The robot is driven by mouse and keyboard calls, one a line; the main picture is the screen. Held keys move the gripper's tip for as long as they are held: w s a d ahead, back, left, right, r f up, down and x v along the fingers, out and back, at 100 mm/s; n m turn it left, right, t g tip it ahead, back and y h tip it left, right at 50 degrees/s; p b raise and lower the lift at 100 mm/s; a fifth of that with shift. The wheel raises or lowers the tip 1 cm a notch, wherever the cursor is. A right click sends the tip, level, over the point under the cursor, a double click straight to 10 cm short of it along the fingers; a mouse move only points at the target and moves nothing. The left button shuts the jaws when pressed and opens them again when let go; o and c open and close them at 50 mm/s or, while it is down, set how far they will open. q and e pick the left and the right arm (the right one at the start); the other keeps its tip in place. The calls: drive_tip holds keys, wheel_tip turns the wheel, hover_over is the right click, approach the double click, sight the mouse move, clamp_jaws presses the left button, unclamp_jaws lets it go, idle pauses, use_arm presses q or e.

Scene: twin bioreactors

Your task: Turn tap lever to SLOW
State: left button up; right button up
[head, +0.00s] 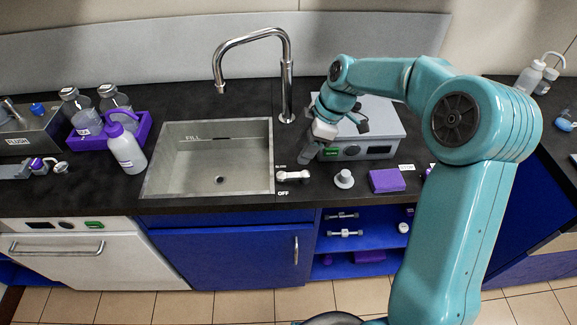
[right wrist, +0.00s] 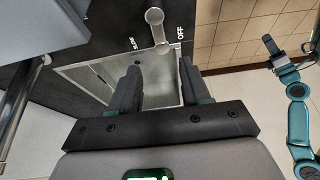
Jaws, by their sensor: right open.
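The white tap lever (head: 293,176) lies on the dark counter just right of the sink. The OFF label (head: 283,194) is in front of it and a small label, seemingly SLOW (head: 281,167), is behind it. In the right wrist view the lever (right wrist: 155,24) has a round end pointing away from the sink, with OFF at its right. My right gripper (head: 307,157) is open and empty, above and behind the lever, apart from it. In the wrist view its two fingers (right wrist: 157,88) point toward the lever. A teal arm at the right there seems mine; its gripper is unclear.
A grey device (head: 375,125) stands close behind my right gripper. A white round knob-like piece (head: 344,179) and a purple block (head: 387,181) are to the right.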

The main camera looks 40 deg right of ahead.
sight(287, 175)
drive_tip(key=x, duration=0.8)
drive_tip(key=shift+a+p, duration=0.1)
drive_tip(key=shift+p, duration=0.2)
drive_tip(key=shift+w+a+f, duration=0.1)
drive_tip(key=shift+w+f, duration=0.05)
drive_tip(key=shift+f, duration=0.3)
drive_tip(key=shift+r, duration=0.1)
clamp_jaws()
